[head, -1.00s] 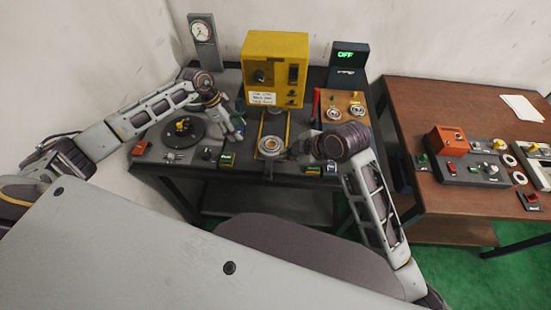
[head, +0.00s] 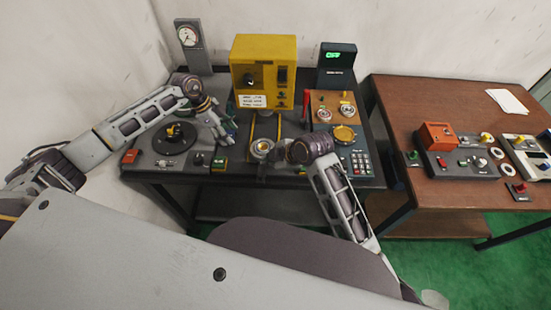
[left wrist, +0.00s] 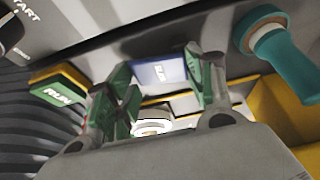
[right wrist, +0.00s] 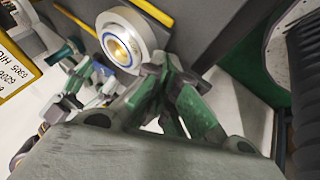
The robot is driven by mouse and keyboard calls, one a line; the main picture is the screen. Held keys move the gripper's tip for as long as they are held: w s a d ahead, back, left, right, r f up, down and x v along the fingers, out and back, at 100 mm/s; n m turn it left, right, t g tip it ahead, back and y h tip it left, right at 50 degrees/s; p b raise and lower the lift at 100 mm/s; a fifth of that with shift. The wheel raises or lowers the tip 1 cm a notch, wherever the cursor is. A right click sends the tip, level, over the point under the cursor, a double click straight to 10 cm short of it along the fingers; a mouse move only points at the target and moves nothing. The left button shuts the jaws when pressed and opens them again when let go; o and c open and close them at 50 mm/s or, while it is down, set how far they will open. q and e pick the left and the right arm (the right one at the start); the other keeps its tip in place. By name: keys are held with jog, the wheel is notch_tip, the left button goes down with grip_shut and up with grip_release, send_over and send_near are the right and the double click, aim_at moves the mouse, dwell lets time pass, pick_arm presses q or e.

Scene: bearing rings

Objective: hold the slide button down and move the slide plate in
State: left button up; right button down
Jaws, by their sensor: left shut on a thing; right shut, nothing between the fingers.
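The slide plate (head: 263,128) is a dark track with yellow edges in front of the yellow machine. A pale bearing ring with a golden centre (head: 261,147) sits at its near end; the ring also shows in the right wrist view (right wrist: 121,42). My left gripper (head: 226,130) is left of the plate. In the left wrist view its fingers (left wrist: 163,85) stand around a small pale round button (left wrist: 152,125) by a blue label (left wrist: 162,73), too blurred to read surely. My right gripper (right wrist: 168,72) is shut and empty, close beside the ring; contact is unclear.
The yellow machine (head: 265,75) stands behind the plate. A round black fixture (head: 175,138) is at left. A keypad (head: 361,162) and golden disc (head: 345,134) are at right.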

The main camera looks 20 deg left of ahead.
jog(key=shift+x, duration=1)
jog(key=shift+w, duration=0.2)
jog(key=shift+w+a, duration=0.6)
jog(key=shift+w, duration=1.8)
jog(key=shift+w+a, duration=0.6)
jog(key=shift+w, duration=1.8)
jog(key=shift+w+a, duration=0.6)
jog(key=shift+w, duration=1.8)
jog(key=shift+d+r, duration=0.1)
jog(key=shift+r, duration=0.05)
jog(key=v, duration=0.9)
jog(key=shift+d+r, duration=0.2)
jog(key=shift+r, duration=0.05)
jog(key=shift+s, duration=0.15)
